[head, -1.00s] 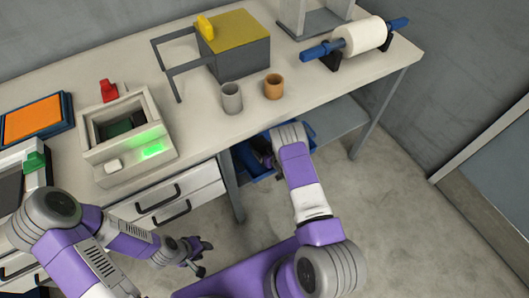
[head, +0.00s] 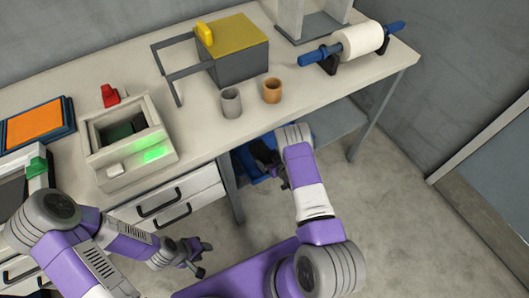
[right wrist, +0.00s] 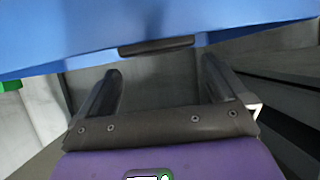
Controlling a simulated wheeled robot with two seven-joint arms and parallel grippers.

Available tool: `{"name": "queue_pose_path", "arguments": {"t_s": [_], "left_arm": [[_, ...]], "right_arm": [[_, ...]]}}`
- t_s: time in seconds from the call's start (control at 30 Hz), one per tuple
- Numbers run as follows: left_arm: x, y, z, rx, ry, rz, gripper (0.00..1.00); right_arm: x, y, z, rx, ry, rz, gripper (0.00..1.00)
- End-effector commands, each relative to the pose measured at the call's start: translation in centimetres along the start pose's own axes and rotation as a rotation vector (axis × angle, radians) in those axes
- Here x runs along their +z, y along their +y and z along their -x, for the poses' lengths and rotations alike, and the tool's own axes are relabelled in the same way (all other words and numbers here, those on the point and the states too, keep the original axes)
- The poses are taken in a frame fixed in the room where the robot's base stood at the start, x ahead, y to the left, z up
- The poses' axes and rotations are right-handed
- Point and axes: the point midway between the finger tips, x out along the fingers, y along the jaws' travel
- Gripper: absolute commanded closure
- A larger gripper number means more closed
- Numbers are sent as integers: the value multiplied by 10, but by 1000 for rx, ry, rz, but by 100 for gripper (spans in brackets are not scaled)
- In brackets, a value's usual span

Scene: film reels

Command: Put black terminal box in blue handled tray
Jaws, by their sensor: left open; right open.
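The blue handled tray (head: 243,161) is on the lower level under the bench, partly hidden by my right arm. In the right wrist view, a blue underside or wall (right wrist: 70,40) with a dark strip fills the top, just beyond the fingers. A dark shape (head: 262,150) shows at the tray; I cannot tell whether it is the black terminal box. My right gripper (right wrist: 160,85) is open with nothing between its fingers; in the head view it is mostly hidden beside the tray. My left gripper (head: 205,259) is open and empty in front of the drawers, away from the tray.
The bench top (head: 205,135) holds a grey cup (head: 231,103), an orange cup (head: 272,90), a grey box with a yellow lid (head: 238,50), a device with a green light (head: 130,140) and a roll on a stand (head: 360,41). A bench leg (head: 231,188) stands left of the tray. Floor is clear right.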

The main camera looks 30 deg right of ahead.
Motion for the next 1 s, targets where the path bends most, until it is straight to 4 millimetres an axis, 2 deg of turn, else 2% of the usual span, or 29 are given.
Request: {"name": "queue_pose_path", "arguments": {"t_s": [0.03, 0.1, 0.23, 0.43, 0.57, 0.67, 0.77, 0.9, 1.0], "left_arm": [[0, 3, 9, 0, 0, 0, 57], [1, 5, 14, 0, 0, 0, 57], [1, 8, 21, 0, 0, 0, 57], [1, 10, 25, 0, 0, 0, 57], [1, 10, 25, 0, 0, 0, 57], [1, 9, 25, 0, 0, 0, 57], [1, 9, 25, 0, 0, 0, 57], [1, 9, 25, 0, 0, 0, 57], [1, 9, 25, 0, 0, 0, 57]], "right_arm": [[-3, 1, 14, 2, -3, -3, 0], [-3, 1, 29, 3, -3, -3, 0], [-2, 0, 51, 2, -1, -2, 0], [0, -1, 69, 2, -7, -5, 0], [5, -13, 74, 34, -98, -71, 0], [15, -41, 86, 60, -265, -181, 0], [24, -87, 114, 54, -479, -310, 0], [28, -158, 171, -11, -767, -444, 0], [26, -196, 211, -63, -925, -496, 0]]}}
